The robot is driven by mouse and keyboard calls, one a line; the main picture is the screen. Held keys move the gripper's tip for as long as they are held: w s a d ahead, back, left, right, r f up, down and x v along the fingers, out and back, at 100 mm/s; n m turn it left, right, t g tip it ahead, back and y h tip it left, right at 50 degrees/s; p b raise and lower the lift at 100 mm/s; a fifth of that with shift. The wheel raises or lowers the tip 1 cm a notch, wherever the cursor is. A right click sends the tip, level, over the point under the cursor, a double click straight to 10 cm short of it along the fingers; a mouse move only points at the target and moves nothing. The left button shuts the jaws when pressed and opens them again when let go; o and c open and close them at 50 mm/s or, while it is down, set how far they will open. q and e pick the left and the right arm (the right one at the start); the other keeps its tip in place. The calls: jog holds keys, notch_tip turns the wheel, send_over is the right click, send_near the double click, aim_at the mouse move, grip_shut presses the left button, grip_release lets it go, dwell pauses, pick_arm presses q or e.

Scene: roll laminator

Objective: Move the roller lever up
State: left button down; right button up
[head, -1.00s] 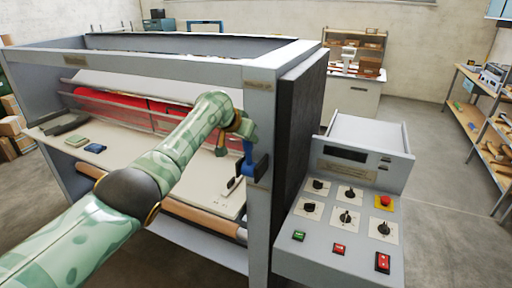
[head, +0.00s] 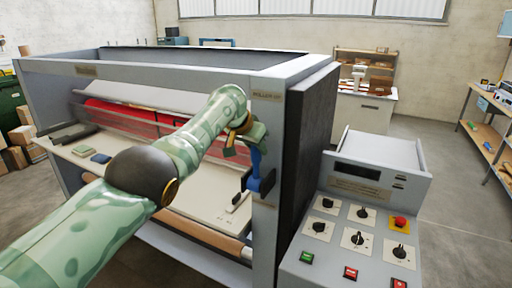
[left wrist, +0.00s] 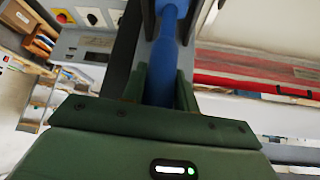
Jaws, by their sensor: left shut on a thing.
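The blue roller lever (head: 257,163) is on the front right post of the laminator (head: 292,150), below a small label plate that seems to read "ROLLER UP". Its handle points upward from the pivot. My left gripper (head: 246,138) is shut on the upper part of the handle in the head view. In the left wrist view the blue handle (left wrist: 165,55) runs between the two green fingers of my left gripper (left wrist: 161,84). The fingers hide part of the handle. My right gripper is not in view.
A control panel (head: 345,235) with knobs, coloured buttons and a red emergency stop (head: 399,222) stands right of the post. Red rollers (head: 110,112) sit behind a clear guard. Two small pads lie on the feed table (head: 190,180). Shelves stand farther right.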

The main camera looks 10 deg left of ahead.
pick_arm(q)
jog(key=shift+f, duration=0.2)
jog(key=c, duration=1.2)
grip_release()
jog(key=shift+o, duration=0.6)
jog(key=shift+w, duration=0.1)
jog(key=shift+r, duration=0.15)
jog(key=shift+p+v, duration=0.85)
jog(key=shift+v, duration=0.15)
jog(key=v, duration=1.4)
jog(key=shift+p, duration=0.3)
